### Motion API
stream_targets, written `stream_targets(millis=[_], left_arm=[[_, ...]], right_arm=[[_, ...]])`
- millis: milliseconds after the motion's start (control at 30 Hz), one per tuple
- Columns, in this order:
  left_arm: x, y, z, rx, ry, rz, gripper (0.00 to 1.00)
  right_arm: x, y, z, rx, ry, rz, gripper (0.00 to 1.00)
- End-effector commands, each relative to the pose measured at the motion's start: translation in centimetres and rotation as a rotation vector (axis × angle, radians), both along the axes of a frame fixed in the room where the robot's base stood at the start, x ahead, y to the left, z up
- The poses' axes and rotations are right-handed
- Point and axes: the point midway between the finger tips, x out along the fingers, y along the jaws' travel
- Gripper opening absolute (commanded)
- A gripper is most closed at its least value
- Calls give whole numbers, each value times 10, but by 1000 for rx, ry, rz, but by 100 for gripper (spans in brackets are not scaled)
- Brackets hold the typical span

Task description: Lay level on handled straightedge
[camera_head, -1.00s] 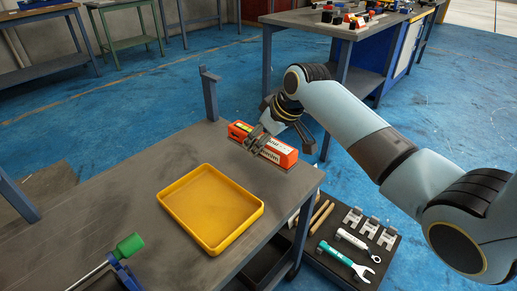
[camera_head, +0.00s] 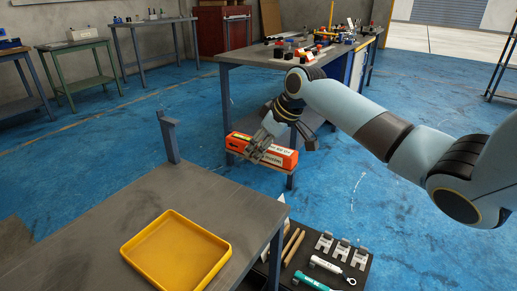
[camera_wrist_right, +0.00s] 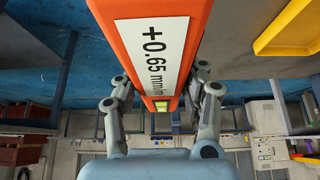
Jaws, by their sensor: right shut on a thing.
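The level is a long orange-red block (camera_head: 283,158) with white labels, held off the near table in the head view. My right gripper (camera_head: 263,143) is shut across its middle. In the right wrist view the level (camera_wrist_right: 152,50) fills the upper middle, its label reading +0.65 mm/m, with the gripper's fingers (camera_wrist_right: 160,92) on both sides. A small yellow-green vial window shows at its lower end there. My left gripper is out of view. I cannot make out a handled straightedge for certain; small tools on the far bench are too small to tell.
The near table (camera_head: 105,222) carries a yellow tray (camera_head: 226,245) and has a post (camera_head: 169,138) at its far corner. A dark tool board (camera_head: 345,270) with wrenches and clips lies beside it. The far bench (camera_head: 240,52) holds several items.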

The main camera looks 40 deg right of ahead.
Motion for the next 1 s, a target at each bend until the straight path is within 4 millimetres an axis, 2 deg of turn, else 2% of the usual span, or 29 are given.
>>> stream_targets(millis=[33,200,267,533,633,767,833,1000], left_arm=[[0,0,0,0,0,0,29],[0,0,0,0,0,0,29],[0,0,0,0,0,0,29],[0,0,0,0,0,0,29],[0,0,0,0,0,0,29],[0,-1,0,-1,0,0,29],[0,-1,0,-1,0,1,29],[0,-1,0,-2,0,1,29]], right_arm=[[1,0,1,0,-3,0,28],[1,0,1,0,-3,0,6],[1,0,1,0,-3,0,0],[1,1,1,0,-3,0,0],[-2,8,1,1,-1,12,0],[-17,41,4,1,6,58,0],[-31,68,8,0,8,94,0],[-83,135,31,-2,11,167,0]])
